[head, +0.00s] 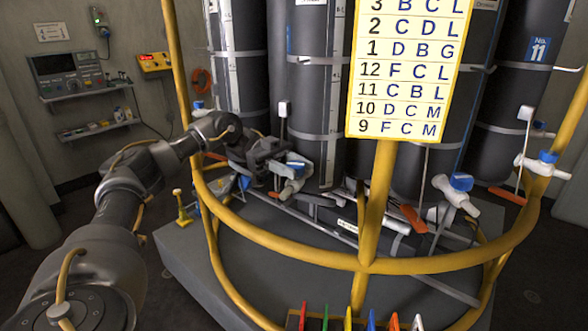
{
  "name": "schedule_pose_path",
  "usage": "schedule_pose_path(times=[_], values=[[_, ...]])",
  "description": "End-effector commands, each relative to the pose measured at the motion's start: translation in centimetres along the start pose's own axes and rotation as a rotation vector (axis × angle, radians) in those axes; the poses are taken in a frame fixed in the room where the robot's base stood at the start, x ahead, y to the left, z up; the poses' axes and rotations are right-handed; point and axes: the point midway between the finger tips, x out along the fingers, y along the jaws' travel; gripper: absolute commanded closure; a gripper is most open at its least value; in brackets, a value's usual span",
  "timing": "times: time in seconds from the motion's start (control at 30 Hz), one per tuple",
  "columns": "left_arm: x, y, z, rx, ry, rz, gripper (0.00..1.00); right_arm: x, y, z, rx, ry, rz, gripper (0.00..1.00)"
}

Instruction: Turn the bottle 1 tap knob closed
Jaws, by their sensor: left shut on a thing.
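My left gripper (280,165) reaches in from the left, past the yellow post, to a tap low in front of the grey bottles. It is shut on the tap's blue knob (298,160). The white tap body (292,186) shows just below the fingers. The fingers hide part of the knob, so its exact turn is hard to tell. A tall dark grey bottle (308,90) stands behind this tap. I cannot read a number on that bottle. My right gripper is not in view.
A yellow ring rail (290,247) with posts curves around the bottles. A yellow letter chart (408,70) hangs in front. Other blue-knobbed taps (461,182) (548,157) are at the right. A "No. 11" label (538,49) marks the far-right bottle. Several coloured tags (348,319) stand at the bottom.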

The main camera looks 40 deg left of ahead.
Motion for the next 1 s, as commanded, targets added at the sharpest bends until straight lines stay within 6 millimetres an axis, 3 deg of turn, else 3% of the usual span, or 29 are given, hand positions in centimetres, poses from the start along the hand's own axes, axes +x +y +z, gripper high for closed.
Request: schedule_pose_path(times=[0.3, 0.33, 0.5, 1.0], values=[[0.09, 0.01, 0.17, -0.002, -0.002, 0.002, 0.84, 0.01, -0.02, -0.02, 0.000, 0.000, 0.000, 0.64], [0.09, 0.01, 0.18, -0.002, -0.002, 0.002, 0.58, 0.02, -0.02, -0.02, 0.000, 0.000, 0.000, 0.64], [0.07, 0.01, 0.13, -0.002, -0.001, 0.002, 0.39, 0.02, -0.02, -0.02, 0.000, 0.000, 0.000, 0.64], [-0.61, -0.10, 0.08, 0.000, -0.001, 0.003, 0.39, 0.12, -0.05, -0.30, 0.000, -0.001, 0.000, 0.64]])
